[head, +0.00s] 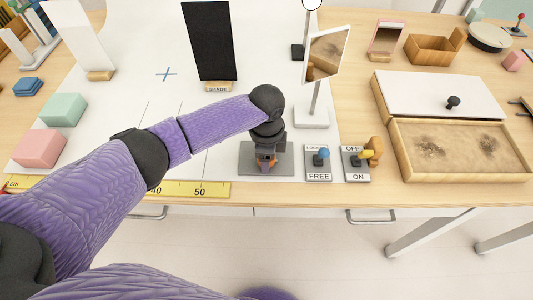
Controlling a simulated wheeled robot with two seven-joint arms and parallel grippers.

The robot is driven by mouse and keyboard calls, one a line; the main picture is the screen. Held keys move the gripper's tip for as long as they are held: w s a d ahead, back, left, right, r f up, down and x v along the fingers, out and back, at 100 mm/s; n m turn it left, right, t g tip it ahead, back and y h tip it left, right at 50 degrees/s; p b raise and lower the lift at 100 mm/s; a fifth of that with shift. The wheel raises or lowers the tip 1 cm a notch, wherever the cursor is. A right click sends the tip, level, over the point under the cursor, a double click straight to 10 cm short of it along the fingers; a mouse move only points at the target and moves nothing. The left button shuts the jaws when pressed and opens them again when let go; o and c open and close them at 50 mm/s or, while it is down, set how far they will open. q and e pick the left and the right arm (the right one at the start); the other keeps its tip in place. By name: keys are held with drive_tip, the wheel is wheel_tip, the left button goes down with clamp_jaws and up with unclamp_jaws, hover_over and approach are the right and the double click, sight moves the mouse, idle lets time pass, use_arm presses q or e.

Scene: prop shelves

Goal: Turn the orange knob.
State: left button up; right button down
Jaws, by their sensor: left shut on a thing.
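My left gripper (266,160) reaches down over the plate from above and is shut on the knob. The gripper and wrist hide most of the knob, so its angle cannot be told. My right gripper is not in view.
A mirror stand (311,120) rises behind. A wooden sand box (460,150) lies right. A yellow ruler (190,188) runs along the front edge.

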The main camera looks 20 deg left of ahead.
use_arm(q)
drive_tip(key=shift+r+n+p, duration=0.25)
drive_tip(key=shift+n+p, duration=1.15)
drive_tip(key=n+p, duration=0.2)
drive_tip(key=n, duration=0.1)
drive_tip(key=shift+n, duration=0.3)
drive_tip(key=n+p, duration=0.2)
drive_tip(key=n, duration=0.2)
drive_tip(key=shift+f+n, duration=0.15)
drive_tip(key=shift+n, duration=0.15)
drive_tip(key=shift+n+p, duration=0.7)
drive_tip(key=shift+n, duration=1.5)
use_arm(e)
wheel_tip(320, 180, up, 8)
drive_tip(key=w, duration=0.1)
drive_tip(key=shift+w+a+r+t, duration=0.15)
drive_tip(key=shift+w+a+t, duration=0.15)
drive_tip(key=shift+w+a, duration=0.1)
use_arm(q)
drive_tip(key=shift+w, duration=0.1)
drive_tip(key=o, duration=1.3)
drive_tip(key=shift+f, duration=0.1)
wheel_tip(320, 180, up, 10)
drive_tip(key=p, duration=0.7)
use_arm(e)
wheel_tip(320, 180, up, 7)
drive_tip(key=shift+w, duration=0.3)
